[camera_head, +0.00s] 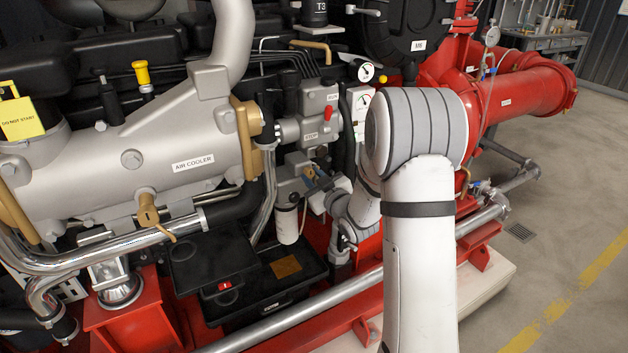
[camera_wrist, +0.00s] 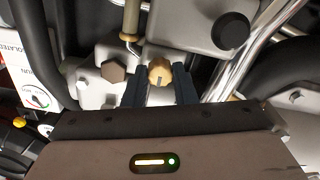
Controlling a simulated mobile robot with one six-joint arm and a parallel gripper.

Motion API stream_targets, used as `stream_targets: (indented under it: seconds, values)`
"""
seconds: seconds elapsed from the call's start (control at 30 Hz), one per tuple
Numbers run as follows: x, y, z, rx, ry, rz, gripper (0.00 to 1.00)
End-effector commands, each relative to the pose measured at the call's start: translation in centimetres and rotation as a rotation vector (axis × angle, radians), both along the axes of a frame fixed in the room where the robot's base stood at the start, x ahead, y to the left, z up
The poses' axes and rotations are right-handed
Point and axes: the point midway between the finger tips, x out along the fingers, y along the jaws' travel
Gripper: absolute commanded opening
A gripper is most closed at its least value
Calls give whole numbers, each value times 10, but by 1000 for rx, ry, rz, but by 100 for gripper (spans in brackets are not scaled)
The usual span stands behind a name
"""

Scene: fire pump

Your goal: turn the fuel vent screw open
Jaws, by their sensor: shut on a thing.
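The fuel vent screw (camera_wrist: 159,71) is a round brass knob with a slot in its face, set on a pale grey housing (camera_wrist: 100,92) in the wrist view. My gripper (camera_wrist: 160,86) has its two dark fingers on either side of the screw and is shut on it. In the head view my gripper (camera_head: 312,180) reaches in beside the engine, above and right of a white canister (camera_head: 287,224). The screw cannot be made out there, and my arm covers part of that area.
A brown hex bolt (camera_wrist: 114,70) sits close left of the screw. A black round knob (camera_wrist: 231,31) and a shiny pipe (camera_wrist: 250,52) lie to the right. In the head view, a black open box (camera_head: 262,292) stands below, and clear floor (camera_head: 570,235) lies at right.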

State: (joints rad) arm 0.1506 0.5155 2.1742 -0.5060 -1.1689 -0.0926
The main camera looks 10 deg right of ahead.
Motion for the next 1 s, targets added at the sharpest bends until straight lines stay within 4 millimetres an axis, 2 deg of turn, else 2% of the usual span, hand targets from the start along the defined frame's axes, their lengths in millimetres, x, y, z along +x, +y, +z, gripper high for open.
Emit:
stream_targets:
  seconds: [0.27, 1.0]
  values:
    - [0, -1, -7, -166, -60, -2, 2]
    - [0, -1, -7, -834, -272, -2, 2]
